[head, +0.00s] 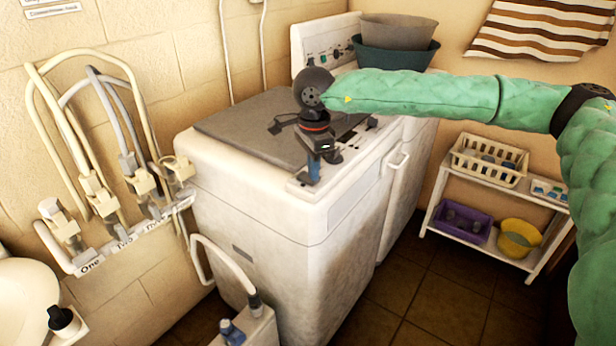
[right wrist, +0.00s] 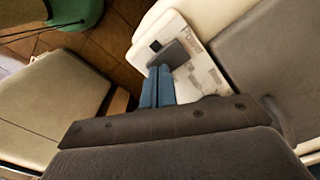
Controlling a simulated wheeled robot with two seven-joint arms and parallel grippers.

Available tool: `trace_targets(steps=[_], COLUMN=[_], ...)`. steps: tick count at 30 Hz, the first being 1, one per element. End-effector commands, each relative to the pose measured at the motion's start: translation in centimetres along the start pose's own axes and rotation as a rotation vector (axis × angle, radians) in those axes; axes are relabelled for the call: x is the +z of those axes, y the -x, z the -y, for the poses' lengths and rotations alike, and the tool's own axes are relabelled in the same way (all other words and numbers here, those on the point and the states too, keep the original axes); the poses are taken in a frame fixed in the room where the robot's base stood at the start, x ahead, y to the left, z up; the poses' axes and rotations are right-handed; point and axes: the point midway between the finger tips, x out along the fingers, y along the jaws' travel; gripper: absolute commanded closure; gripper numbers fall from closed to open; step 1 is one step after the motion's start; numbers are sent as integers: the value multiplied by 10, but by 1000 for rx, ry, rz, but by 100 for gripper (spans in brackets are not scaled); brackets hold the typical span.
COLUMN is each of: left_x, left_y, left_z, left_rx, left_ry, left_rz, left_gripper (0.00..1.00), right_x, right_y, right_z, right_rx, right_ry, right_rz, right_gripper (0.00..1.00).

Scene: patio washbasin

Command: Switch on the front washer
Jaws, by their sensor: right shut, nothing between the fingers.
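The front washer (head: 265,225) is a white, worn machine with a grey lid (head: 250,125) on top. A pale control strip (head: 303,188) runs along its top edge. My right gripper (head: 314,170) is over the near end of this strip, pointing down. In the right wrist view, its blue fingers (right wrist: 158,86) are together and empty. Their tips are at or very near a dark grey switch-like block (right wrist: 175,53) on the pale panel (right wrist: 198,80); I cannot tell whether they touch it. In the head view the gripper hides this block. My left gripper is not in view.
Another panel with knobs (head: 325,57) stands at the back, beside stacked tubs (head: 395,55). Labelled taps with hoses (head: 110,215) line the left wall. A white shelf (head: 480,245) holds a basket (head: 490,160), a purple bin (head: 462,222) and a yellow bowl (head: 519,238).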

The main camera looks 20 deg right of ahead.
Motion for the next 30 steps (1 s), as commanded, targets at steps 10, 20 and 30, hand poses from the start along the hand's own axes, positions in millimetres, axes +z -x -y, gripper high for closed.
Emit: trace_targets(steps=[10,20,30], left_x=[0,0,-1], left_y=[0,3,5], left_z=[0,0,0], left_rx=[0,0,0], left_ry=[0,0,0], left_rz=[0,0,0], left_gripper=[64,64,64], right_x=[0,0,0], right_y=[5,26,48], right_z=[0,0,0], right_rx=[0,0,-1], right_ry=[0,0,0], right_rz=[0,1,0], right_gripper=[100,100,100])
